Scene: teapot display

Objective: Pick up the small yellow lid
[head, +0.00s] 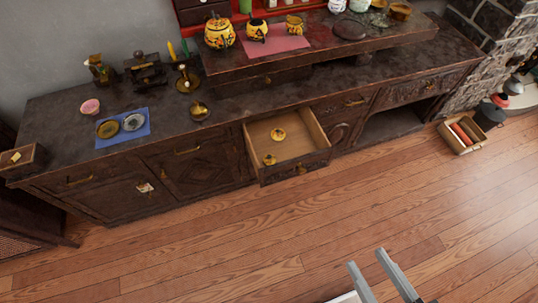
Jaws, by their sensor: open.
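Two small yellow pieces that look like lids lie in the open drawer (309,136), one toward the back (278,134) and one nearer the front left (270,160). They are too small to tell which is the smaller lid. My gripper (367,258) is at the bottom of the head view, to the right of the drawer and well apart from it. Its two grey fingers are apart with nothing between them. Yellow patterned pots, a large one (219,34), a smaller one (257,31) and a small one (294,24), stand on the raised shelf.
The drawer juts out of the long dark cabinet (185,131). On the cabinet top, a blue cloth (124,141) holds two round items, with a pink bowl (90,107) nearby. A wooden box (461,134) stands on the floor at right. The wooden floor before the cabinet is clear.

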